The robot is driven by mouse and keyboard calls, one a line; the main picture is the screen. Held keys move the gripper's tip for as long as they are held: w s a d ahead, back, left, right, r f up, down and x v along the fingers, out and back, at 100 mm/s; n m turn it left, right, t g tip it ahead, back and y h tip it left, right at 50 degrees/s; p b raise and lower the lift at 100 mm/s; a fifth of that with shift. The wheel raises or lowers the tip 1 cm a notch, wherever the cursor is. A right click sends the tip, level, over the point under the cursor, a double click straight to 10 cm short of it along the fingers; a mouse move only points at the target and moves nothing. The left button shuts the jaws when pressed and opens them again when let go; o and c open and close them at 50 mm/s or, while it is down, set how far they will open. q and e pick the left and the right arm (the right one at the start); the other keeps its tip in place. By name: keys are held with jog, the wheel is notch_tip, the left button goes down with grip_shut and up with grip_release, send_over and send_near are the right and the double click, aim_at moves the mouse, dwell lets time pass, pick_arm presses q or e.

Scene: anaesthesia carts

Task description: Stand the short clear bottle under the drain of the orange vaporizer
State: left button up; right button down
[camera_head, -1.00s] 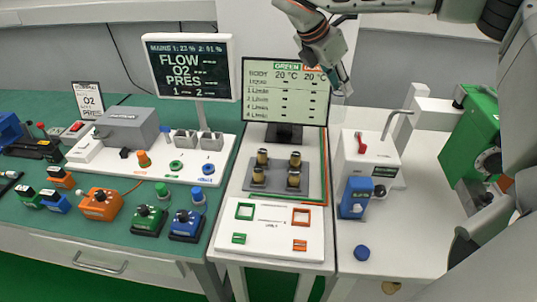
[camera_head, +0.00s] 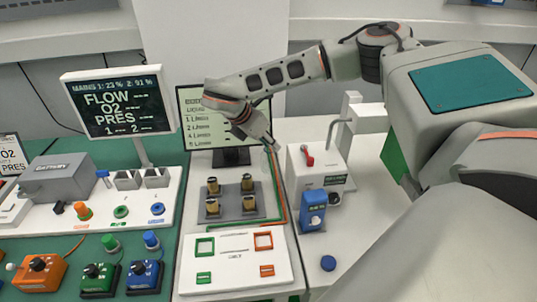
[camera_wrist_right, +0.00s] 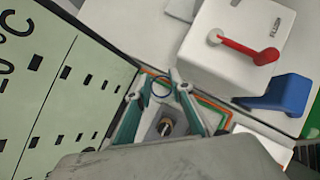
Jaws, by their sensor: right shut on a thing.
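My right gripper (camera_head: 264,140) is in front of the monitor's lower right corner, fingers pointing down, above the white cart. In the right wrist view its fingertips (camera_wrist_right: 166,84) are closed around a see-through thing with a thin blue ring (camera_wrist_right: 160,88), which I take to be the short clear bottle; its outline is hard to make out. The orange vaporizer (camera_head: 38,272), a box with a black knob, sits on the green table at the far lower left, well away from this gripper. Its drain cannot be made out. My left gripper is not in view.
Green (camera_head: 98,280) and blue (camera_head: 144,277) vaporizers stand right of the orange one. A grey block with brass fittings (camera_head: 230,204) and a white panel with coloured squares (camera_head: 236,262) lie below the gripper. A white unit with a red lever (camera_head: 310,160) stands to the right.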

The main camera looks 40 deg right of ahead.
aim_at(266, 152)
jog(key=shift+f, duration=2.5)
jog(key=shift+f, duration=0.1)
jog(key=c, duration=1.8)
grip_release()
